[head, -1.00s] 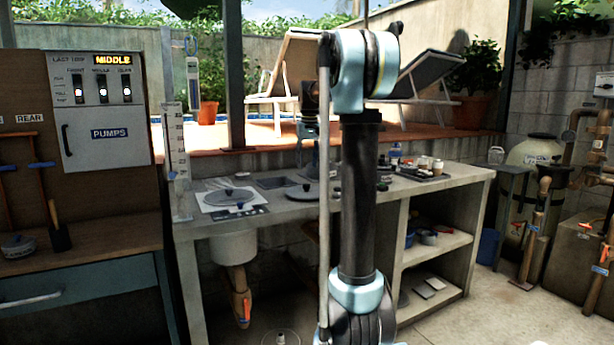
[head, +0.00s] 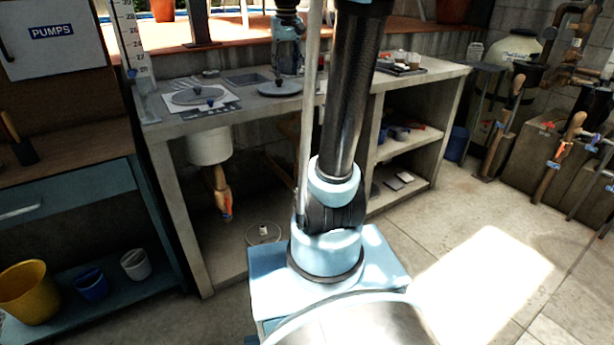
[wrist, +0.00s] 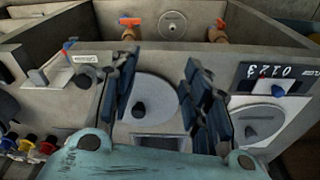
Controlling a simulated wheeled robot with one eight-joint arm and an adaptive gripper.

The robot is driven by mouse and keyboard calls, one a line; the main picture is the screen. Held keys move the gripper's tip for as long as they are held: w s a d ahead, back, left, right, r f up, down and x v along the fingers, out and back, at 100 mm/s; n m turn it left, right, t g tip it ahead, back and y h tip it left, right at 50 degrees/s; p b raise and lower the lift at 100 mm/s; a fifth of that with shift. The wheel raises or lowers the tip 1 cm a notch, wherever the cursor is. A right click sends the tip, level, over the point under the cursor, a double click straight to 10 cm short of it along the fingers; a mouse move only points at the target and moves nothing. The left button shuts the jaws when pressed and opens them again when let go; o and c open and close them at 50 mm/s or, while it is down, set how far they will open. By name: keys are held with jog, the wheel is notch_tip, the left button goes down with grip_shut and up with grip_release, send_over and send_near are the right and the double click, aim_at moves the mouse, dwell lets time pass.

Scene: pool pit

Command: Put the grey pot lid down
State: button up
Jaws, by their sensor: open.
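A round grey lid (head: 280,88) with a dark knob lies flat on the counter (head: 345,88) in the head view. In the wrist view the pale round lid (wrist: 152,90) and its dark knob show between my fingers. My gripper (wrist: 160,78) is open, one finger on each side of the knob; I cannot tell whether they touch the lid.
Another lid (head: 198,95) lies on a white sheet to the left; it also shows in the wrist view (wrist: 258,120). A recessed basin (head: 246,79) is behind. A tray of small items (head: 402,68) stands to the right.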

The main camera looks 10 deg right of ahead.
jog(key=s+f, duration=2.4)
jog(key=s, duration=0.4)
jog(key=shift+f+m+t, duration=0.3)
jog(key=shift+f+m, duration=0.1)
jog(key=shift+s+d, duration=0.1)
jog(key=shift+c, duration=0.5)
